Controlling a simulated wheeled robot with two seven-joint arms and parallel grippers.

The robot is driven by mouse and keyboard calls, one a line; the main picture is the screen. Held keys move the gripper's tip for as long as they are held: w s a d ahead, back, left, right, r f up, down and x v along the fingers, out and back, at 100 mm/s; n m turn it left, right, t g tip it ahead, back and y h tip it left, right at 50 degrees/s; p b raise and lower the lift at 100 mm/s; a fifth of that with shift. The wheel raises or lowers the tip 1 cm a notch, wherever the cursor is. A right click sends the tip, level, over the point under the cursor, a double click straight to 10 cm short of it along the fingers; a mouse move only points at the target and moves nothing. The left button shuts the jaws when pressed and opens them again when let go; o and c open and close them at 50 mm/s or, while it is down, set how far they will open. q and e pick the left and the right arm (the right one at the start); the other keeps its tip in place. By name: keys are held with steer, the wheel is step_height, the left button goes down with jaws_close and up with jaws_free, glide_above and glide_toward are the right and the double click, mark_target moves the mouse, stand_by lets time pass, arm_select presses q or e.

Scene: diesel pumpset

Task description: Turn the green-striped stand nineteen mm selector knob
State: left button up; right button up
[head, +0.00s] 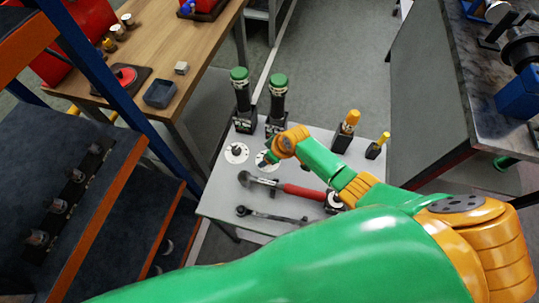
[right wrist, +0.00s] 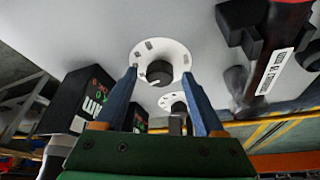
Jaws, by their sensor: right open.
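Two white dials lie on the grey table; the left dial (head: 236,153) carries a dark knob, and the other dial (head: 262,160) is partly covered by my right gripper (head: 271,157). In the right wrist view, a white dial (right wrist: 178,55) with a dark selector knob (right wrist: 159,72) shows between and beyond the blue fingertips of my right gripper (right wrist: 158,76). The fingers are apart with nothing between them; contact with the knob cannot be told. A second dial (right wrist: 170,100) is partly hidden lower down. Two black stands hold green-capped tools (head: 240,90) (head: 278,98); I cannot make out which stand is green-striped. My left gripper is not in view.
A red-handled torque wrench (head: 290,189) and a dark wrench (head: 270,215) lie in front of the dials. Yellow-handled tools (head: 347,128) (head: 377,146) stand at the right. A wooden bench (head: 190,45) is at the back left; dark shelving (head: 75,190) stands at the left.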

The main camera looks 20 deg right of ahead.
steer(key=p+v, duration=0.2)
steer(key=v, duration=0.4)
steer(key=shift+d+r, duration=0.1)
steer(key=shift+r, duration=0.05)
steer(key=shift+s+r, duration=0.2)
steer(key=shift+r, duration=0.1)
